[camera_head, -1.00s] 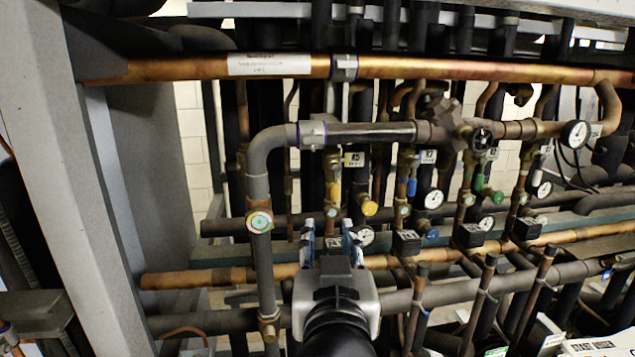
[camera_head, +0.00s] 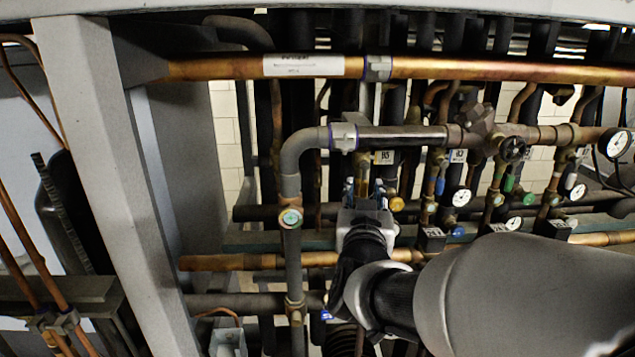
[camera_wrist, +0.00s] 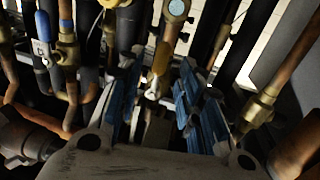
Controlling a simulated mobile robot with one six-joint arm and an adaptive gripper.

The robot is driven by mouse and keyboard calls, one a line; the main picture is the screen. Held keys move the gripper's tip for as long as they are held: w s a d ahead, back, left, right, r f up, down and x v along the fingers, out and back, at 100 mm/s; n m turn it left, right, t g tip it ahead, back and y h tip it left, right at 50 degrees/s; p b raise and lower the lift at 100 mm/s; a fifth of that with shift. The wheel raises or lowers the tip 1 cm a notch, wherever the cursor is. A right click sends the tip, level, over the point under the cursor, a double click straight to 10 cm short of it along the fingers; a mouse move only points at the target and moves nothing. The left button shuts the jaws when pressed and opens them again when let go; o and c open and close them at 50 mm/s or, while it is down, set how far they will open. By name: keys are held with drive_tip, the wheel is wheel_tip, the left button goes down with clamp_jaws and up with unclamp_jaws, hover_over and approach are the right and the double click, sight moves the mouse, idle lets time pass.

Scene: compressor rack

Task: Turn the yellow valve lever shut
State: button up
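The yellow valve lever (camera_wrist: 160,60) shows in the wrist view, hanging in line with the gap between my finger pads. A round brass valve part with a pale disc (camera_wrist: 177,8) is above it. My gripper (camera_wrist: 160,72) is open, with one blue-padded finger on each side of the lever's lower end. I cannot tell if either pad touches it. In the head view my gripper (camera_head: 364,188) is at the valve row below the grey horizontal pipe, and it mostly hides the lever there.
A yellow round knob (camera_head: 397,204) sits just right of my gripper. A blue lever (camera_wrist: 42,27) is left in the wrist view. A grey vertical pipe (camera_head: 292,255) stands left of my gripper, and a copper pipe (camera_head: 245,262) crosses below. Gauges (camera_head: 461,197) crowd the right.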

sight(364, 180)
drive_tip(key=shift+w+d, duration=0.15)
drive_tip(key=shift+w, duration=0.55)
drive_tip(key=shift+w+d, duration=0.1)
drive_tip(key=shift+w, duration=0.55)
clamp_jaws()
